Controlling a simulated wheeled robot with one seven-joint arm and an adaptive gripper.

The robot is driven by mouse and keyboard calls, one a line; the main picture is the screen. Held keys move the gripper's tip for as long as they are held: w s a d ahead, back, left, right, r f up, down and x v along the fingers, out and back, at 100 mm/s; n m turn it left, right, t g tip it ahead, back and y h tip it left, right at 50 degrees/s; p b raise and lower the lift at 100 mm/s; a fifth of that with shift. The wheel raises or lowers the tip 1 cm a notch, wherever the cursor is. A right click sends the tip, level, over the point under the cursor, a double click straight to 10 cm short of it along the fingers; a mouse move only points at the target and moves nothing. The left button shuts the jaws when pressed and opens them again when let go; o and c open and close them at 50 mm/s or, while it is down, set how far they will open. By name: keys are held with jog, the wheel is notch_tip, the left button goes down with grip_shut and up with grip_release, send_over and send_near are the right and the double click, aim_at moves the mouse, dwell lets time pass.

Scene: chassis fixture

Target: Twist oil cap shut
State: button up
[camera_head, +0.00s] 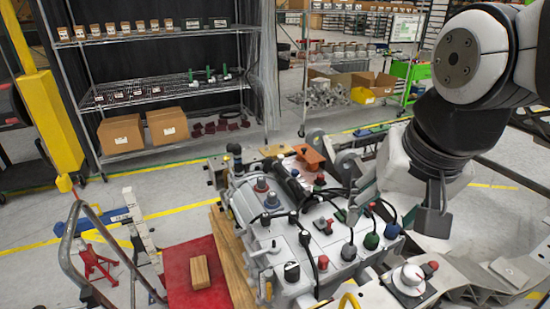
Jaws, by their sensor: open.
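A light grey engine-like chassis block (300,235) stands in the middle of the head view, with several knobs and caps on top. Among them are a green cap (371,241), a blue cap (392,231), a black cap (292,271) and a red-topped cap (323,263). I cannot tell which is the oil cap, or how tightly any is seated. My gripper (436,212) hangs at the right, beyond the block's right edge, pointing down. It is open and appears empty. Its fingers are seen from the side and partly overlap.
Black hoses arch over the block. A red platform (190,295) with a wooden piece (200,272) and grey handrails are at left. Shelves (150,85) with boxes stand behind.

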jog(key=w+a+f+m+g+b, duration=0.25)
jog(key=w+a+f+m, duration=0.25)
jog(key=w+f, duration=0.45)
jog(key=m+g+b, duration=0.2)
jog(key=m+g, duration=0.1)
jog(key=m, duration=0.2)
send_near(292, 267)
jog(key=shift+t, duration=0.25)
jog(key=f, duration=0.3)
jog(key=s+f, duration=0.1)
jog(key=f, duration=0.3)
jog(key=f+p, duration=0.1)
jog(key=f, duration=0.2)
jog(key=shift+s+f, duration=0.2)
grip_shut()
jog(key=m+p, duration=0.1)
jog(key=m, duration=0.3)
